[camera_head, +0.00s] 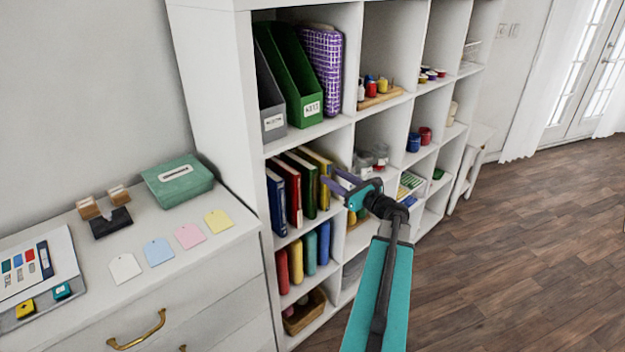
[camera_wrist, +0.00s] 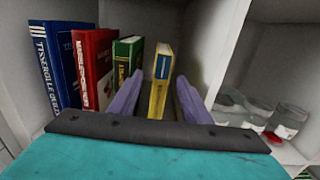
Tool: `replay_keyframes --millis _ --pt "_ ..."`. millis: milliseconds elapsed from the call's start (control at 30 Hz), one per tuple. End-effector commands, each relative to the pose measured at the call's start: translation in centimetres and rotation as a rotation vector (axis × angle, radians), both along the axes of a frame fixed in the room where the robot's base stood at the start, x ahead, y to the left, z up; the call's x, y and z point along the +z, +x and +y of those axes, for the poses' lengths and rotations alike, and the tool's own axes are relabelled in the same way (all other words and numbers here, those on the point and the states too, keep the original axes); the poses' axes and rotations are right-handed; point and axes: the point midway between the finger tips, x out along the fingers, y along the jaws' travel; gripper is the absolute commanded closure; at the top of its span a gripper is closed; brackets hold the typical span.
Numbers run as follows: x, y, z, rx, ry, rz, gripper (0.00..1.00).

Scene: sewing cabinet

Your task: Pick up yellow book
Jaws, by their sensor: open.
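The yellow book (camera_head: 318,165) stands upright in a cubby of the white shelf, at the right end of a row of books. In the wrist view the yellow book (camera_wrist: 160,85) shows its spine with a dark label near the top. My gripper (camera_head: 334,181) is open in front of that cubby. In the wrist view its two purple fingers (camera_wrist: 155,98) are on either side of the yellow book's lower part, with the book between them or just beyond their tips. I cannot tell whether the fingers touch it.
Blue (camera_wrist: 60,65), red (camera_wrist: 93,65) and green (camera_wrist: 126,62) books stand to the left of the yellow one. The cubby's right divider (camera_wrist: 216,50) is close to the right finger. Glass jars (camera_wrist: 285,120) sit in the neighbouring cubby. A white cabinet (camera_head: 215,265) stands at left.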

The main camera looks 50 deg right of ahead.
Motion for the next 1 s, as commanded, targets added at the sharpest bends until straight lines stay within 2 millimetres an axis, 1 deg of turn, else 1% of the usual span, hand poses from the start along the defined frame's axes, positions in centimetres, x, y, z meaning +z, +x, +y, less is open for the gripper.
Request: replay_keyframes --millis 33,200,400,533,867,1000 --pt "0.1 0.9 -0.1 0.002 0.0 0.0 0.56" --pt "0.1 3.3 -0.4 0.001 0.0 0.001 0.56" --pt "0.0 5.6 -0.5 0.0 0.001 0.001 0.56" --pt "0.0 6.2 -0.6 -0.001 0.001 0.0 0.56" --pt "0.0 6.2 -0.5 -0.002 0.0 0.001 0.56" --pt "0.0 6.6 -0.6 -0.001 0.0 0.001 0.56"
